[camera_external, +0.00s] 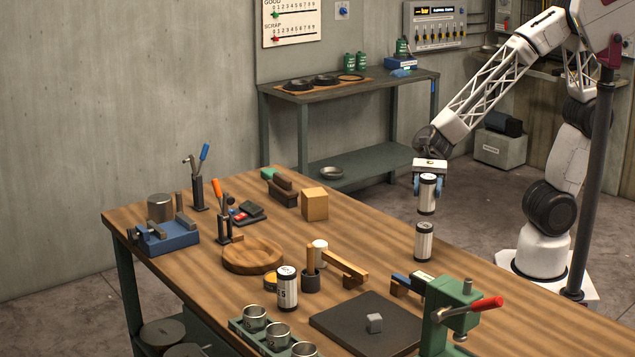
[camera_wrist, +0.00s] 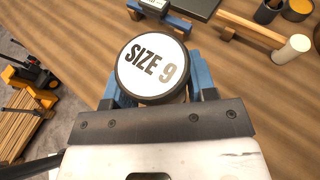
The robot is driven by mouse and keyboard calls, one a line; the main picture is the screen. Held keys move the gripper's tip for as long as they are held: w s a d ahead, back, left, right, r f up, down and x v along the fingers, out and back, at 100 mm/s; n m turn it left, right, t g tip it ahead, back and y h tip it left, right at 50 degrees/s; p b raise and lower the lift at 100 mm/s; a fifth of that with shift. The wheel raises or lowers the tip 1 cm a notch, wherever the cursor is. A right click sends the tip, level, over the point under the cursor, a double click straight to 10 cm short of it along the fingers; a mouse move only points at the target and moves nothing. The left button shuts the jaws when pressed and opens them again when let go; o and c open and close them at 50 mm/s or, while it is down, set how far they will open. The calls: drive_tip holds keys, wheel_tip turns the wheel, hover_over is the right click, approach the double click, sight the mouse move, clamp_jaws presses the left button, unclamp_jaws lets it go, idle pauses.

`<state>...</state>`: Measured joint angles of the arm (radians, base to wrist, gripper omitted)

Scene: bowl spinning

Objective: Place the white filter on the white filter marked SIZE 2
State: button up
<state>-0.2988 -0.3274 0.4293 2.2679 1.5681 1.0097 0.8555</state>
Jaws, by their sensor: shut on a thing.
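My gripper (camera_external: 428,183) is shut on a white filter (camera_external: 427,200) with dark end caps, held upright above the wooden bench. In the wrist view, the blue fingers grip this filter (camera_wrist: 152,67), and its white top reads SIZE 9. A second white filter (camera_external: 423,246) stands upright on the bench, just below the held one in the external view, with a small gap between them. Its size marking is not readable, and the held filter may hide it in the wrist view. A third white filter (camera_external: 288,294) stands nearer the front, with a mark like a 5 on its side.
A green press with a red handle (camera_external: 486,304) stands at the front right. A dark plate (camera_external: 352,333) with a grey cube lies left of it. A wooden mallet (camera_external: 345,264), a dark cup and a row of metal cups (camera_external: 278,333) are also on the bench.

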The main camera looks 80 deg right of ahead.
sight(427, 201)
drive_tip(key=shift+f, duration=1.75)
drive_tip(key=shift+f, duration=0.15)
drive_tip(key=o, duration=1)
drive_tip(key=shift+c, duration=0.2)
drive_tip(key=shift+d+r, duration=0.1)
drive_tip(key=shift+r, duration=0.1)
drive_tip(key=v, duration=1.1)
drive_tip(key=shift+d, duration=0.35)
drive_tip(key=shift+r, duration=0.15)
drive_tip(key=shift+s, duration=0.15)
